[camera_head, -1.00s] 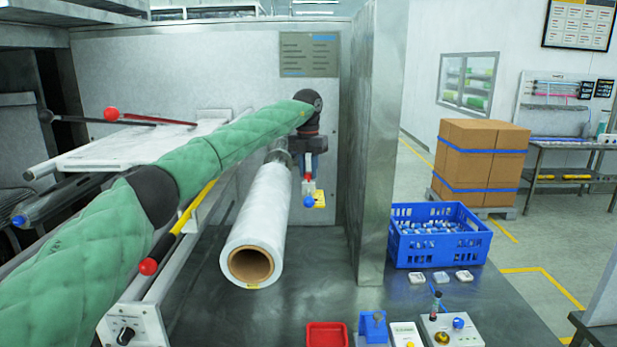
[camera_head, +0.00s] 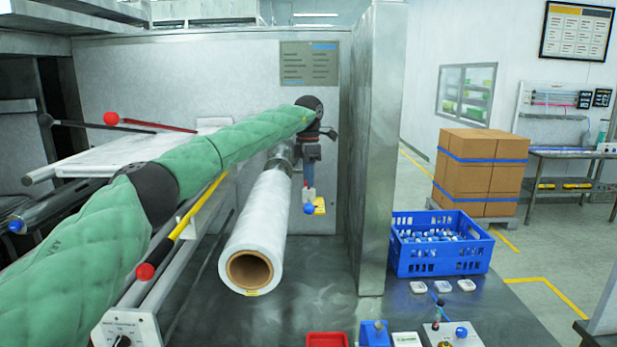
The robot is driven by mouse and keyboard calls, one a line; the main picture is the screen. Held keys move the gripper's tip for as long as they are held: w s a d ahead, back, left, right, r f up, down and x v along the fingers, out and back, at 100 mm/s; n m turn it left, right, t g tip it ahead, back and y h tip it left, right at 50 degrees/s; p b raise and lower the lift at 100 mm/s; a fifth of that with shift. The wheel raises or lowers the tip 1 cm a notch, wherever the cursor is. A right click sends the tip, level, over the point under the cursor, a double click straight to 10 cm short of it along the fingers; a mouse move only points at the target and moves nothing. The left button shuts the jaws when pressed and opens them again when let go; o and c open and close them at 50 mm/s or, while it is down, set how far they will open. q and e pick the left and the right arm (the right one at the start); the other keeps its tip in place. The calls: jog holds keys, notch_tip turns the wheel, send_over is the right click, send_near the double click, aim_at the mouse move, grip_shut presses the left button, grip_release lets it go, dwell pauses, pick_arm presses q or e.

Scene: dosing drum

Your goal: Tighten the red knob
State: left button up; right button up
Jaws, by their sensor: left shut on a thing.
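My left gripper (camera_head: 308,183) reaches in on the green padded arm to the back panel. It points down just right of the white film roll's far end. It is shut at the place of the small red knob, which the jaws now almost wholly hide. A small white piece and a blue ball (camera_head: 310,209) show just below the jaws, in front of a yellow label (camera_head: 319,206). My right gripper is not in view.
The white film roll (camera_head: 257,225) lies close beside the gripper. A metal wall (camera_head: 371,150) stands to the right. A blue crate (camera_head: 440,262) and small trays are beyond it.

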pick_arm(q)
jog(key=shift+m, duration=0.5)
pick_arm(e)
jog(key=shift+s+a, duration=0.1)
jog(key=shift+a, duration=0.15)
pick_arm(q)
jog(key=o, duration=1)
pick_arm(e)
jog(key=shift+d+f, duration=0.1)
pick_arm(q)
jog(key=shift+r, duration=0.25)
notch_tip(320, 180, up, 6)
jog(key=b, duration=0.2)
jog(key=shift+w+f+b, duration=0.1)
jog(key=shift+f+b, duration=0.15)
jog(key=shift+b, duration=0.05)
jog(key=shift+a+r, duration=0.1)
jog(key=shift+r, duration=0.8)
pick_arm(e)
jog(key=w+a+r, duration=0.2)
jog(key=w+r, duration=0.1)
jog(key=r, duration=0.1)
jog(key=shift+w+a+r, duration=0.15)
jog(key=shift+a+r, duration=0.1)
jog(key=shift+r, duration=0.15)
